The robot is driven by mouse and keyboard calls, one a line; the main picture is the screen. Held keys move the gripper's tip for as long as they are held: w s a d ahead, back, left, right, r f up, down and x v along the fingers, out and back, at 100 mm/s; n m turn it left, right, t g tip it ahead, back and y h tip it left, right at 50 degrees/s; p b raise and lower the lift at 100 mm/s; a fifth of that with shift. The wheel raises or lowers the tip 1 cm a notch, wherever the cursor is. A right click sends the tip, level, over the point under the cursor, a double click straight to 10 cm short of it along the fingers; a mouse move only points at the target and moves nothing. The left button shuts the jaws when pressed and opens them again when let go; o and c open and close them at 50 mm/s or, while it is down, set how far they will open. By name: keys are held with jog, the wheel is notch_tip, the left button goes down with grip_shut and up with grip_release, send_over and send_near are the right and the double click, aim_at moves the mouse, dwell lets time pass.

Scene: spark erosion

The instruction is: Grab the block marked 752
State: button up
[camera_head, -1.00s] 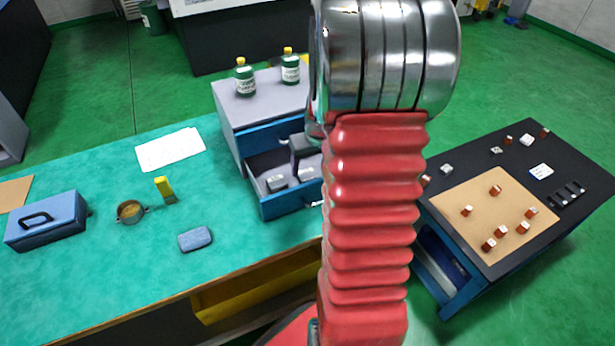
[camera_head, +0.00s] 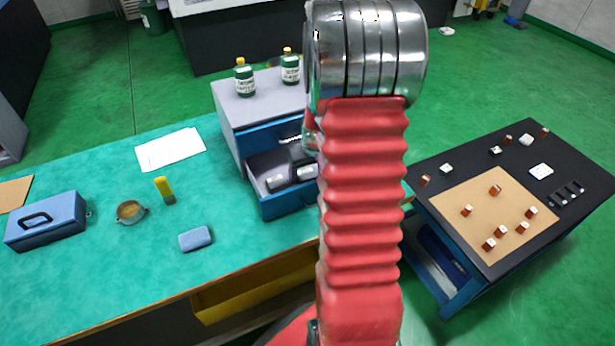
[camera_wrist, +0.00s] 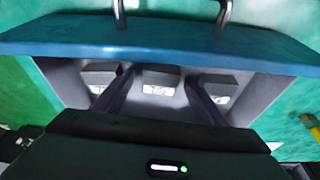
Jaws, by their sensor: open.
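The open drawer (camera_wrist: 165,42) fills the upper part of the wrist view, with its blue front and metal handle at the top. Inside are three grey blocks with pale labels: a left block (camera_wrist: 98,80), a middle block (camera_wrist: 160,82) and a right block (camera_wrist: 222,90). The label marks are too blurred to read, so I cannot tell which is 752. My gripper (camera_wrist: 158,88) is open, its two dark fingers reaching into the drawer on either side of the middle block. I cannot tell whether they touch it. The drawer also shows in the head view (camera_head: 285,207), partly behind my arm.
The drawer cabinet (camera_head: 222,115) carries two green bottles (camera_head: 244,78) (camera_head: 290,66). The teal bench holds a blue box (camera_head: 46,222), a round dish (camera_head: 130,211), a yellow-topped tool (camera_head: 165,190) and a blue-grey pad (camera_head: 195,239). A dark table (camera_head: 570,165) with small parts stands right.

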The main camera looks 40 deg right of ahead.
aim_at(308, 175)
jog(key=shift+c, duration=0.5)
jog(key=c, duration=1.5)
jog(key=shift+o, duration=0.2)
jog(key=shift+r, duration=0.1)
notch_tip(308, 175, up, 10)
